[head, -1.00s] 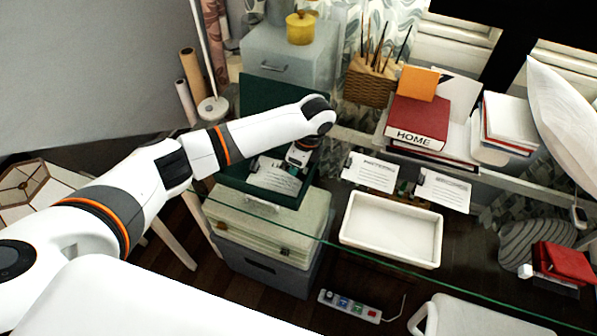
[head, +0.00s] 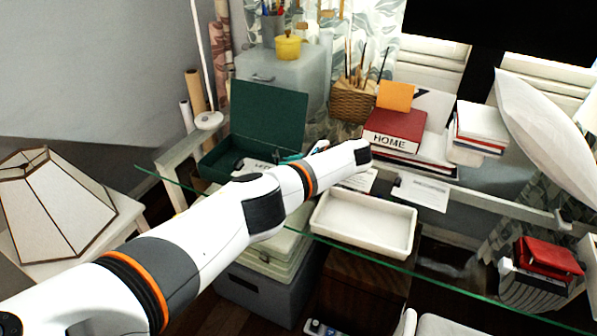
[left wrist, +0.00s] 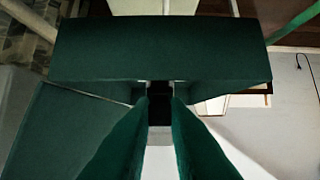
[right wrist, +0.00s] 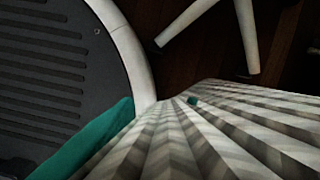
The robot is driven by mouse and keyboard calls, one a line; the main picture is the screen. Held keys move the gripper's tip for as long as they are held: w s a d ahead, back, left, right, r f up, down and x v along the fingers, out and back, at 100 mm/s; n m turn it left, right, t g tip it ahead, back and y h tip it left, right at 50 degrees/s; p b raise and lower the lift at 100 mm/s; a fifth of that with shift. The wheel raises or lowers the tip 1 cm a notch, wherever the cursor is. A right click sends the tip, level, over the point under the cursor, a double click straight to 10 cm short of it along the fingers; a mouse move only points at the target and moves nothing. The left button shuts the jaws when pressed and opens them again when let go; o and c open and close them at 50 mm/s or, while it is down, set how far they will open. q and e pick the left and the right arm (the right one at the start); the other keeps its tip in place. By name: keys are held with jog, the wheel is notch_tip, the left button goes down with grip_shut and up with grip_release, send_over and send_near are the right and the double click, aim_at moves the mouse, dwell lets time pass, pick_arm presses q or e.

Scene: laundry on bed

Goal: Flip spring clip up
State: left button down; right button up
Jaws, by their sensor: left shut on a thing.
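A dark green box (head: 268,115) stands with its lid raised at the back of the glass desk. My left gripper (head: 288,158) reaches into it from the right, partly hidden by my arm. A black clip (head: 238,166) and white paper show inside the box, partly covered. In the left wrist view, the green fingers (left wrist: 160,108) are close together on a small black part, which looks like the clip. A dark green box panel (left wrist: 165,48) is just beyond them. In the right wrist view, my right gripper (right wrist: 160,103) shows teal fingers, mostly hidden by striped cloth (right wrist: 215,135).
A white tray (head: 365,250) and a clipped sheet (head: 421,192) lie right of my arm. A red HOME book (head: 395,130), a wicker basket (head: 352,104) and a grey drawer unit (head: 280,68) stand behind. A lampshade (head: 52,205) is at left.

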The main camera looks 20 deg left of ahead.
pick_arm(q)
jog(key=shift+s+d+f+y+b, duration=0.1)
jog(key=shift+d+f+y+b, duration=0.15)
jog(key=shift+y+b, duration=0.55)
pick_arm(e)
jog(key=shift+s+a+f, duration=0.25)
jog(key=shift+a+f, duration=0.05)
jog(key=shift+f, duration=0.35)
jog(key=shift+s+a+f, duration=0.25)
jog(key=shift+f, duration=0.35)
jog(key=shift+d, duration=0.3)
pick_arm(q)
jog(key=c, duration=1.4)
grip_release()
jog(key=shift+a, duration=0.1)
pick_arm(e)
jog(key=shift+d, duration=0.1)
